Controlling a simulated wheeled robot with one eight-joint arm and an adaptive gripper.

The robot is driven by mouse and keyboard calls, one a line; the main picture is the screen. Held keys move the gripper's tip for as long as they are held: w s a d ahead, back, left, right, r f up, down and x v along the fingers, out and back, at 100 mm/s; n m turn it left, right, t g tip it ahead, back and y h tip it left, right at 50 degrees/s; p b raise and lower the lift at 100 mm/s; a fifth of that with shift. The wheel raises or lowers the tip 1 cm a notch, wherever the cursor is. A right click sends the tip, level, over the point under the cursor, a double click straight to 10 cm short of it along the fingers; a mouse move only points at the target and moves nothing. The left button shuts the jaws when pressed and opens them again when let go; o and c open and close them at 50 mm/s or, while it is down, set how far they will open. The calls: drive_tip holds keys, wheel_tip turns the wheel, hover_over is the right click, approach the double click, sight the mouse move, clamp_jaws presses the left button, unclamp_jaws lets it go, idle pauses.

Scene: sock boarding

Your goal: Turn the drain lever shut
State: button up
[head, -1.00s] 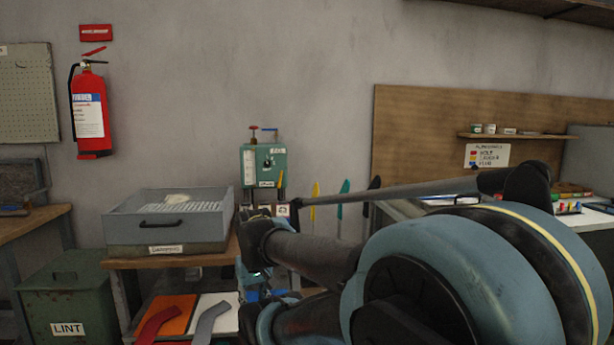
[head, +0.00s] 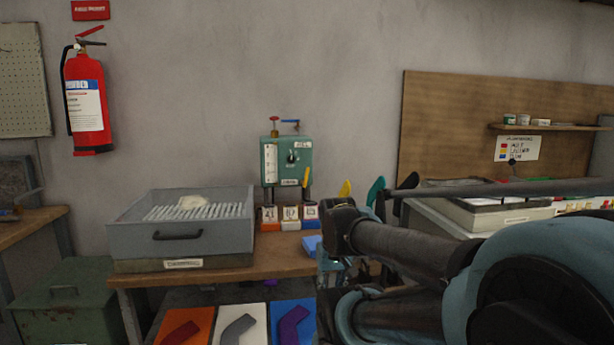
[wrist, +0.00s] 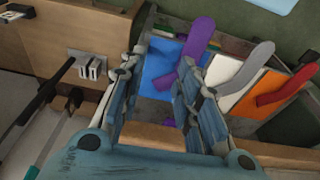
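A teal box (head: 286,161) with a gauge and a dark knob stands at the back of the wooden bench. A blue lever (head: 290,122) and a red valve handle (head: 274,119) sit on its top, and a yellow lever (head: 306,177) stands at its lower right. The labels are too small to read, so I cannot tell which is the drain lever. None of these shows in the wrist view. My gripper (wrist: 162,68) is open and empty in the wrist view, its fingers spread above a blue board (wrist: 163,65). The box and levers are clear of my arm.
A grey tray (head: 230,238) of white strips stands on the bench left of the box. Small labelled blocks (head: 290,226) sit below the box. Sock-shaped pieces on boards lie on a lower shelf. My arm fills the lower right of the head view.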

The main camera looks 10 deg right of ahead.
wheel_tip(320, 180, up, 4)
drive_tip(key=w, duration=0.1)
wheel_tip(320, 180, up, 33)
drive_tip(key=m+t+h, duration=0.1)
drive_tip(key=m+h, duration=0.2)
drive_tip(key=m, duration=0.9)
hover_over(307, 172)
drive_tip(key=s+a, duration=0.4)
drive_tip(key=x, duration=1.6)
drive_tip(key=shift+w, duration=0.15)
clamp_jaws()
drive_tip(key=shift+a+r, duration=0.1)
